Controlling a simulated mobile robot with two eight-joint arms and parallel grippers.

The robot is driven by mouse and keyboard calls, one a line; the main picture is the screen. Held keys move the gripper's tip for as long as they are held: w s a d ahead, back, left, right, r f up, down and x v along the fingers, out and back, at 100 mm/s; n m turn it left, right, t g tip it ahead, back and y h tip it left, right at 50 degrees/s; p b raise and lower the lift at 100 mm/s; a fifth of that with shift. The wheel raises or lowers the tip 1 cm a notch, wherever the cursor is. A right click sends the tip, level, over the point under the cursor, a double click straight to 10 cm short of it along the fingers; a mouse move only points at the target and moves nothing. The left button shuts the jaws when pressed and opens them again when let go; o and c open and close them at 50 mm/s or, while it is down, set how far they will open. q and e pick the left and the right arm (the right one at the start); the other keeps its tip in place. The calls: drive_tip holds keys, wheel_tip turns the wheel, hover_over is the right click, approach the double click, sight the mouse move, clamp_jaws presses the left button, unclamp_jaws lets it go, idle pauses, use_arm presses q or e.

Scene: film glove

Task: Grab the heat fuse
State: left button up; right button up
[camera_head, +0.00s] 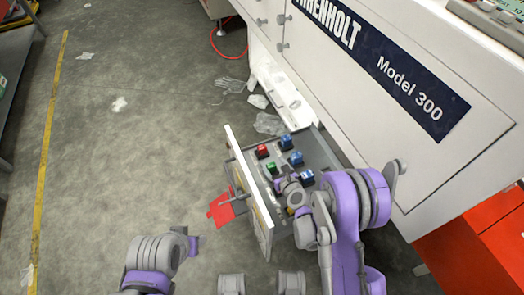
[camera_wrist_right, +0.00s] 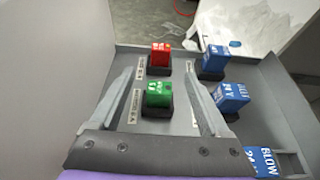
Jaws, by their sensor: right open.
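An open grey fuse box (camera_head: 326,146) holds several coloured fuses in dark sockets. A red fuse (camera_head: 262,151) is at its far left; it also shows in the right wrist view (camera_wrist_right: 161,54). A green fuse (camera_head: 271,168) sits nearer; in the right wrist view the green fuse (camera_wrist_right: 158,94) lies between my fingers as seen. Blue fuses (camera_wrist_right: 214,58) stand in a row to the right. I cannot tell from the print which is the heat fuse. My right gripper (camera_wrist_right: 163,82) is open and empty, over the box.
The box's white door (camera_head: 247,190) stands open along its left side, with a red tag (camera_head: 221,208) beside it. A white Model 300 machine (camera_head: 400,130) rises to the right. The floor at left (camera_head: 130,150) is mostly clear.

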sight(263, 149)
drive_tip(key=x, duration=0.7)
drive_tip(key=b+x, duration=0.1)
drive_tip(key=x, duration=0.1)
drive_tip(key=shift+w+a+r, duration=0.15)
drive_tip(key=shift+w, duration=0.25)
clamp_jaws()
